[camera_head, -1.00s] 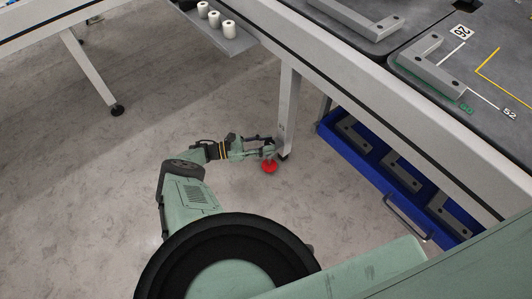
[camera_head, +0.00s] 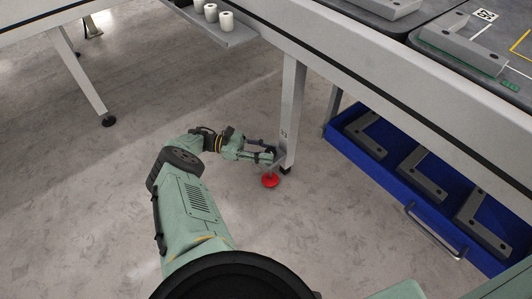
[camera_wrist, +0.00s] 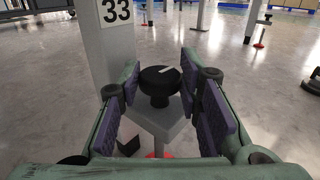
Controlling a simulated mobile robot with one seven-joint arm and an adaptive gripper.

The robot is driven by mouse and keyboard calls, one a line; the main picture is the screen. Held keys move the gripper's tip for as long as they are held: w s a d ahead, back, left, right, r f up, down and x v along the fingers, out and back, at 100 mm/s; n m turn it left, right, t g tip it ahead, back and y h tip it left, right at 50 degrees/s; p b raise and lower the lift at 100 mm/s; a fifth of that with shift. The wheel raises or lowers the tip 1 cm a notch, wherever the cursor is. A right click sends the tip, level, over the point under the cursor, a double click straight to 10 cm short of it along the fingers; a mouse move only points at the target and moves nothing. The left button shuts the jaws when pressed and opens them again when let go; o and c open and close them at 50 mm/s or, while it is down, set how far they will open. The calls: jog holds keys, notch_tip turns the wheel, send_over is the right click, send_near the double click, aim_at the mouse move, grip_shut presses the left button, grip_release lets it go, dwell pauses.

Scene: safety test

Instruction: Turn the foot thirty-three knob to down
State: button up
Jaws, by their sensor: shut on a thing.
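The foot thirty-three knob (camera_wrist: 158,88) is black and round with a white mark on top pointing to the upper right. It sits on a grey bracket (camera_wrist: 160,124) beside a bench leg (camera_wrist: 98,45) bearing a "33" label (camera_wrist: 118,11). In the head view my gripper (camera_head: 263,152) is low by the leg (camera_head: 291,110), above the red foot disc (camera_head: 270,181). The knob is too small to make out there.
A blue drawer (camera_head: 443,222) with grey angle pieces stands open to the right under the bench (camera_head: 400,95). A shelf (camera_head: 235,38) with white rolls hangs above the gripper. Another leg (camera_head: 82,75) stands at left. The floor (camera_head: 90,200) between is clear.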

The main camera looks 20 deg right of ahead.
jog(key=o, duration=1.1)
notch_tip(320, 180, up, 10)
jog(key=shift+o, duration=0.2)
